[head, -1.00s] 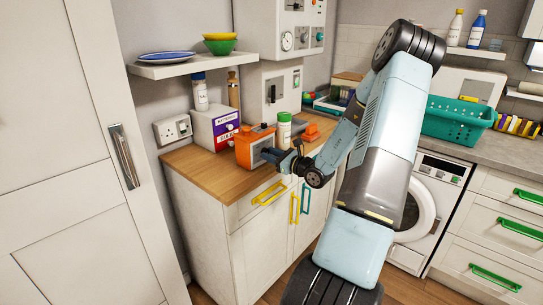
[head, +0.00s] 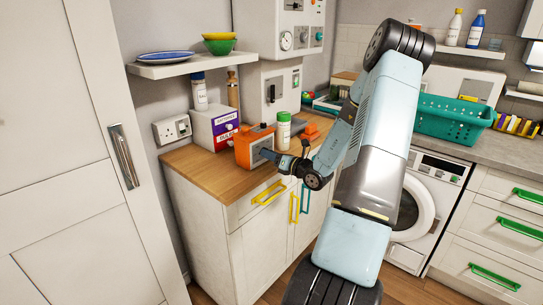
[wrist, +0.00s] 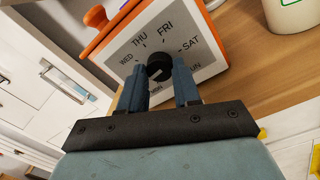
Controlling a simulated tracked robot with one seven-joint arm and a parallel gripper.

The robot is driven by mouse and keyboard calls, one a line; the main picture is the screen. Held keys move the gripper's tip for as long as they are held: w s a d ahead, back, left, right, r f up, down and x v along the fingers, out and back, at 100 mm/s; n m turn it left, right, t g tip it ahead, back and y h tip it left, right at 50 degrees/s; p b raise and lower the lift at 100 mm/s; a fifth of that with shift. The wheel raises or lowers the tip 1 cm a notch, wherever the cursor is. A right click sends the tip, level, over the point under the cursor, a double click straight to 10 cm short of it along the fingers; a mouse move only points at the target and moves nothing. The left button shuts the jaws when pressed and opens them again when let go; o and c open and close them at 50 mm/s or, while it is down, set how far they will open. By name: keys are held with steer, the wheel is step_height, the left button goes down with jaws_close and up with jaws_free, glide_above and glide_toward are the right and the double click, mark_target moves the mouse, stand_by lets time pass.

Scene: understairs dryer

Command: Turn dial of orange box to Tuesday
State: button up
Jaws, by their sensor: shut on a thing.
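The orange box (head: 242,151) stands on the wooden counter, and its pale dial face is turned toward my gripper. TUE is hidden behind my left finger. The black dial knob (wrist: 159,66) sits between the fingertips of my gripper (wrist: 158,79), which is shut on it. A small pale mark shows on the knob's lower right, but I cannot tell for sure which day it points at. In the head view, my gripper (head: 271,156) reaches the face from the right.
A white bottle with a green cap (head: 284,131) stands just behind the gripper. A purple and white box (head: 213,127) is behind the orange box. An orange object (head: 310,132) lies farther right. The counter's front strip (head: 215,180) is clear.

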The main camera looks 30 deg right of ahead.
steer(key=shift+m, duration=0.5)
steer(key=o, duration=1.1)
steer(key=shift+c, duration=0.2)
steer(key=v, duration=1.3)
steer(key=shift+s+d, duration=0.15)
steer(key=shift+s, duration=0.2)
